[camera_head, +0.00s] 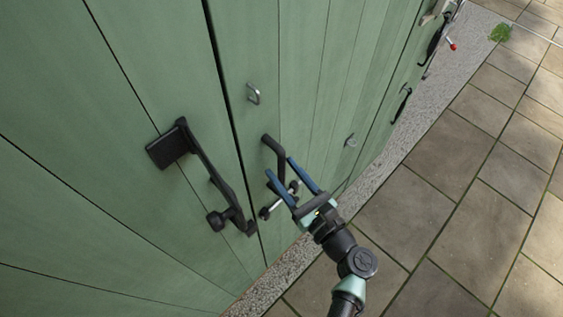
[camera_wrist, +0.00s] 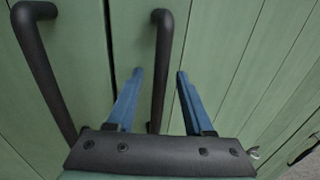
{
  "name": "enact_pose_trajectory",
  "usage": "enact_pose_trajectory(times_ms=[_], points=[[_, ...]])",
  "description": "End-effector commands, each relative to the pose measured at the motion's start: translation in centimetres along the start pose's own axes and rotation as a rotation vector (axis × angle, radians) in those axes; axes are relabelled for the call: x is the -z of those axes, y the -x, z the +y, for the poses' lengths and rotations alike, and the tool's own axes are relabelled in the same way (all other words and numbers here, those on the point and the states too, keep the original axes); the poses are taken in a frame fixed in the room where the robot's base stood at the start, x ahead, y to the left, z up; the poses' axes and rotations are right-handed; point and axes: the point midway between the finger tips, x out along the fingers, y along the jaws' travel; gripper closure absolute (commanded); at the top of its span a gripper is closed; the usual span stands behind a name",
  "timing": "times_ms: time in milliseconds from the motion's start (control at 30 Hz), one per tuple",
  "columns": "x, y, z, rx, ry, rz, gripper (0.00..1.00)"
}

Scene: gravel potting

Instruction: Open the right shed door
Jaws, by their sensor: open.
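The right shed door (camera_head: 305,75) is green planking and stands shut, its edge along the dark seam beside the left door (camera_head: 75,140). Its black bar handle (camera_head: 274,145) also shows in the wrist view (camera_wrist: 162,50). My gripper (camera_head: 279,166) has two blue fingers and is open at this handle. Whether a finger touches the bar cannot be told. The lower end of the handle is partly hidden behind my gripper.
The left door carries a black handle (camera_head: 205,165) close to the seam. Small metal loops (camera_head: 253,94) sit on the right door. Dark tools (camera_head: 435,40) hang farther along the wall. A gravel strip (camera_head: 400,150) and open paving (camera_head: 430,215) lie to the right.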

Motion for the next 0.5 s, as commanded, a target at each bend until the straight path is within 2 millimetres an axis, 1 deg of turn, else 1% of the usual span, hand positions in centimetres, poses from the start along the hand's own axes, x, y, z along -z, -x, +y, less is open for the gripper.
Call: enact_pose_trajectory(times_ms=[33, 167, 467, 500], points=[[-0.16, -0.59, 0.01, -0.002, 0.0, -0.001, 0.48], [-0.07, -1.37, 0.0, 0.0, 0.0, 0.0, 0.48], [0.01, -1.54, 0.0, 0.0, 0.001, 0.0, 0.48], [0.01, -1.54, -0.01, 0.0, 0.001, 0.0, 0.55]])
